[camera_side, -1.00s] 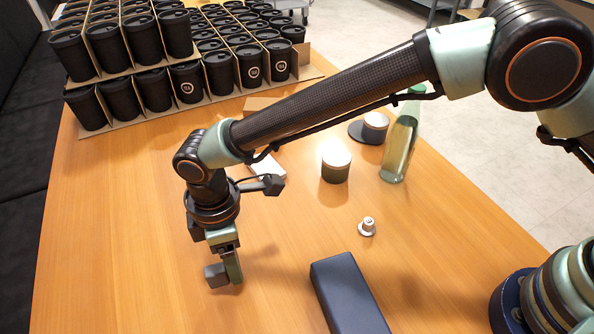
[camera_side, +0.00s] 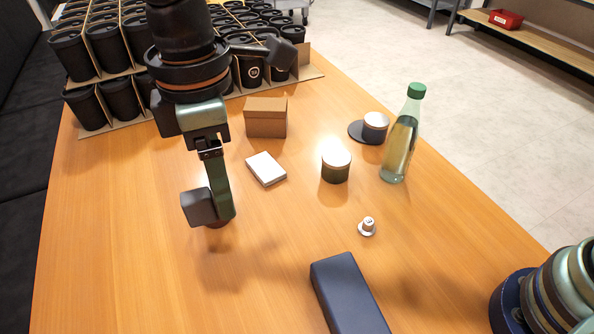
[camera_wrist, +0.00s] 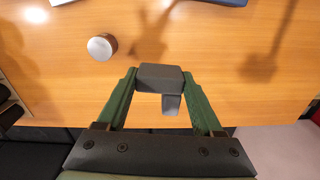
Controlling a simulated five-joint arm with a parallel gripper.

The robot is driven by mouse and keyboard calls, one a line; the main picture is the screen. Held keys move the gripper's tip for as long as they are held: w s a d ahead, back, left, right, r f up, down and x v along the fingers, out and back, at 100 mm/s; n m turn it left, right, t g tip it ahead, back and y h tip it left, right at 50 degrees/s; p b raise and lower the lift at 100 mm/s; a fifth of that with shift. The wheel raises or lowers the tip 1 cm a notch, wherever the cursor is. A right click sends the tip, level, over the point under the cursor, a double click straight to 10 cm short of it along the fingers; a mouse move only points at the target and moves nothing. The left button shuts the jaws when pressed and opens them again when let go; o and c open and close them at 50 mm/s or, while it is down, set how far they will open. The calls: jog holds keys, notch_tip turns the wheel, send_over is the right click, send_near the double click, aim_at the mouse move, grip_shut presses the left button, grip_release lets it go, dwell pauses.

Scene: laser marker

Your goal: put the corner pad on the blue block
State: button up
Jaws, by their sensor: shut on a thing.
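My gripper (camera_side: 217,192) is shut on the grey corner pad (camera_side: 198,207) and holds it above the table. In the wrist view the pad (camera_wrist: 160,77) sits between the two green fingertips, with a narrower part (camera_wrist: 171,104) extending toward the palm. The long dark blue block (camera_side: 350,297) lies on the table at the bottom of the side view, to the right of and below my gripper. Its near end is cut off by the frame. In the wrist view only a blue edge (camera_wrist: 232,2) shows at the top right.
A white card box (camera_side: 266,168), a brown box (camera_side: 266,117), a jar (camera_side: 336,166), a bottle (camera_side: 402,140) and a small white knob (camera_side: 367,227) stand right of my gripper. Trays of black cups (camera_side: 120,95) fill the back. A round-lidded jar (camera_wrist: 102,46) shows in the wrist view.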

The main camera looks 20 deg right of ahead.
jog(key=s+d+r, duration=0.4)
jog(key=s+d, duration=0.3)
jog(key=n, duration=0.1)
send_over(360, 294)
notch_tip(360, 294, down, 20)
jog(key=shift+f, duration=0.1)
jog(key=shift+f, duration=0.15)
jog(key=o, duration=1.3)
